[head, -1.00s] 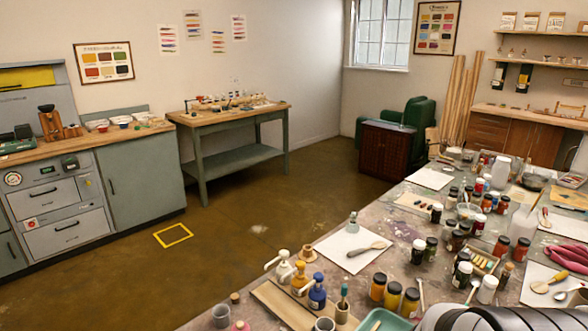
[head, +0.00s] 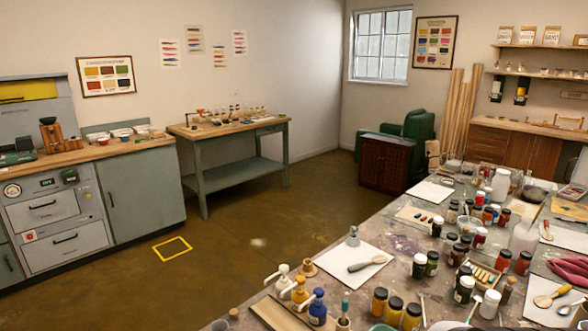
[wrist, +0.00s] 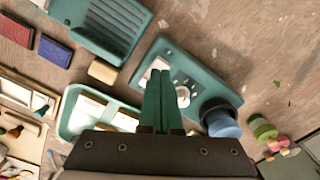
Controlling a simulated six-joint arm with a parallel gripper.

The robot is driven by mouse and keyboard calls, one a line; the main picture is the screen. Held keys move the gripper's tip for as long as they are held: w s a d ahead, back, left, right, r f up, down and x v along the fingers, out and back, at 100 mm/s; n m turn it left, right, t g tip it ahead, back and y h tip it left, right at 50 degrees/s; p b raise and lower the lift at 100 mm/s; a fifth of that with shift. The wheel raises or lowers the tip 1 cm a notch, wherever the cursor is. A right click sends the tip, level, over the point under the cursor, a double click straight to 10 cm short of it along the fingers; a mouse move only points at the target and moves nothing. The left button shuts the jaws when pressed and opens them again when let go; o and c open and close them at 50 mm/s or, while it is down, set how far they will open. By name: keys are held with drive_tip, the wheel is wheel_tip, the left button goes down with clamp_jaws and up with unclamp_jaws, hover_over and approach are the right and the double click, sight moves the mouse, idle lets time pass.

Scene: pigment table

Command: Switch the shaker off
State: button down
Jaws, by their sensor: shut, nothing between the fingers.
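The shaker appears to be the teal device (wrist: 205,85) in the wrist view, lying slantwise on the table. A pale plate (wrist: 150,68), perhaps its switch, is partly hidden behind my fingertips. Beside them is a light round knob (wrist: 183,91) with small markings. At the device's right end is a dark round holder with a blue top (wrist: 223,122). My gripper (wrist: 160,76) is shut and empty, its fingers over the panel. I cannot tell whether it touches the device, nor how the switch is set. I cannot make out the shaker or gripper in the head view.
In the wrist view, a ribbed teal tray (wrist: 105,22), a teal dish (wrist: 72,113), a tan block (wrist: 102,71) and a blue block (wrist: 54,52) lie to the left. Stacked coloured pieces (wrist: 265,130) stand right. Bare table (wrist: 245,45) lies at upper right.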

drive_tip(key=shift+f, duration=0.95)
idle(0.7)
drive_tip(key=shift+r, duration=3.55)
drive_tip(key=s+a+r+m+y, duration=0.1)
drive_tip(key=s+a+r, duration=0.2)
drive_tip(key=s, duration=0.4)
drive_tip(key=s+a+r+m, duration=0.1)
drive_tip(key=s+a+r, duration=0.3)
drive_tip(key=s, duration=0.4)
drive_tip(key=shift+s+r+m+y, duration=0.2)
drive_tip(key=shift+r+m+y, duration=0.15)
drive_tip(key=shift+r, duration=0.55)
